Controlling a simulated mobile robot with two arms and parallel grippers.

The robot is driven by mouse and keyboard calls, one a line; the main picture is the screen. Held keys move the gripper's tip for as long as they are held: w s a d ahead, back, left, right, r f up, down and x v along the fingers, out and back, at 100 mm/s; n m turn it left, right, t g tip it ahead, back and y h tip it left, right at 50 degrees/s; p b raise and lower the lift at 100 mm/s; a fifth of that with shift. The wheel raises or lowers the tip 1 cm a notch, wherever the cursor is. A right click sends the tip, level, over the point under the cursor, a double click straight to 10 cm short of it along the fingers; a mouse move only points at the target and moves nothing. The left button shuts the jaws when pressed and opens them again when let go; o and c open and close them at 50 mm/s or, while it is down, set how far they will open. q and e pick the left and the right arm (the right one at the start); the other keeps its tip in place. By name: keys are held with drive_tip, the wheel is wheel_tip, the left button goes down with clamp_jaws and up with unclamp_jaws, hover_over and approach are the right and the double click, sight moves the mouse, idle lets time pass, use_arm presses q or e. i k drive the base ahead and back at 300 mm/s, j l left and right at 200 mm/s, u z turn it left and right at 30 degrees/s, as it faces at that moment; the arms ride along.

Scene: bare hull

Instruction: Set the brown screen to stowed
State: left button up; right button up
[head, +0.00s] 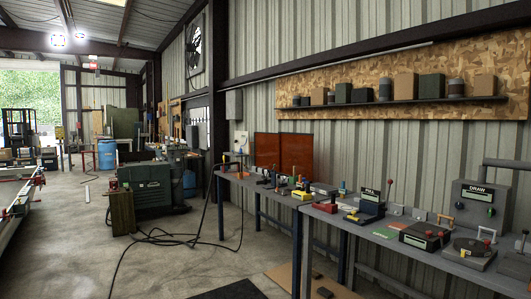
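A brown screen (267,150) with a reddish-orange tint stands upright behind the far end of the workbench, against the corrugated wall. It shows as two flat panels side by side with a vertical line between them. Its lower edge is partly hidden by items on the bench. Neither of my grippers is in view.
A long workbench (262,193) runs along the right wall, crowded with small devices. A box marked PULL (369,205) and a DRAW unit (480,205) stand on it. A green machine (146,203) and loose cables (165,238) are left of it. The concrete floor (80,245) is mostly open.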

sight(267, 145)
drive_tip(key=i+j+u, duration=0.1)
drive_tip(key=i+u, duration=0.35)
drive_tip(key=i, duration=4.2)
drive_tip(key=i+z, duration=0.1)
drive_tip(key=i, duration=1.1)
drive_tip(key=i+j, duration=0.2)
drive_tip(key=i, duration=0.95)
drive_tip(key=i+j+z, duration=0.1)
drive_tip(key=i+z, duration=0.35)
drive_tip(key=i+j+z, duration=0.2)
drive_tip(key=z, duration=0.3)
drive_tip(key=i+j+z, duration=0.7)
drive_tip(key=j+z, duration=0.25)
drive_tip(key=l, duration=0.1)
